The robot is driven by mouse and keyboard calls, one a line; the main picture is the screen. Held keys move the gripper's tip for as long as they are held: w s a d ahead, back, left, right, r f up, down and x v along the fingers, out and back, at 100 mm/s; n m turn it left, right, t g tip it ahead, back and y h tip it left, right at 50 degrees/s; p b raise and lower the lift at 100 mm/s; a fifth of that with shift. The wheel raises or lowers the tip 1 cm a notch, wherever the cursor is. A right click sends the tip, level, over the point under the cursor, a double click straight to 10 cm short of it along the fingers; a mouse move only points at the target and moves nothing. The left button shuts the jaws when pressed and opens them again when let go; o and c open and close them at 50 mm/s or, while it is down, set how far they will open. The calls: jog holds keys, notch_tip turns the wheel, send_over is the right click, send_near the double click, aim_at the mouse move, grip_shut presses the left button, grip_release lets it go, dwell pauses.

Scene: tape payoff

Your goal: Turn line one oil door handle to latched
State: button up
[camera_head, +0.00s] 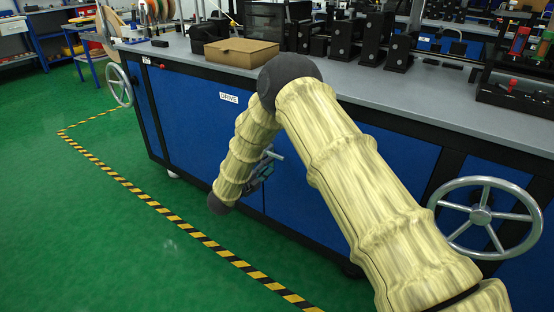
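My arm, in a pale yellow sleeve, reaches in front of the blue-panelled cabinet (190,125) in the head view. My gripper (262,172) shows only in part beyond the sleeve, close to the cabinet front. Its fingers are small and partly hidden, so I cannot tell whether they are open or shut. A short pale grey bar, seemingly a door handle (274,155), sticks out beside the gripper. I cannot tell whether they touch, or whether the handle is latched. No oil door label is readable; one panel carries a "DRIVE" label (228,98).
A large grey handwheel (436,208) stands out at the cabinet's right, and another handwheel (118,86) at its left end. A cardboard box (240,52) and black devices sit on the grey top. Green floor with a yellow-black stripe (160,209) lies clear at left.

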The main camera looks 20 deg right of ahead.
aim_at(276, 157)
jog(key=b+x, duration=0.1)
jog(key=x, duration=0.6)
jog(key=shift+w+d, duration=0.15)
jog(key=shift+d, duration=0.15)
grip_shut()
